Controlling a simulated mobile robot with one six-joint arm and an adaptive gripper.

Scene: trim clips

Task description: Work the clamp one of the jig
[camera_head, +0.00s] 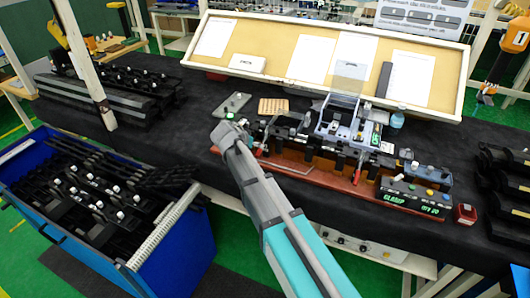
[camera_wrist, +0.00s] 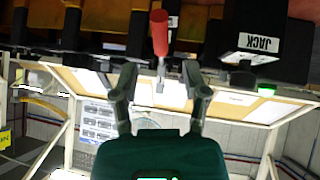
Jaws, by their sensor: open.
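The jig (camera_head: 310,176) is a long fixture on a reddish-brown base on the black-covered bench. Red-handled clamp levers show on it, one at its left end (camera_head: 258,153) and one nearer the middle (camera_head: 357,177). I cannot tell which is clamp one. My gripper (camera_head: 232,133) is at the jig's left end, its fingers mostly hidden by my wrist. In the wrist view my gripper (camera_wrist: 159,78) is open, its two fingers apart. A red clamp handle (camera_wrist: 160,33) with a metal stem shows between and beyond the fingertips; contact is not visible.
A control box (camera_head: 415,198) with a green display and a red button box (camera_head: 466,214) stand at the jig's right. A blue bin (camera_head: 150,262) of black parts is at left. A framed board (camera_head: 270,52) stands behind.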

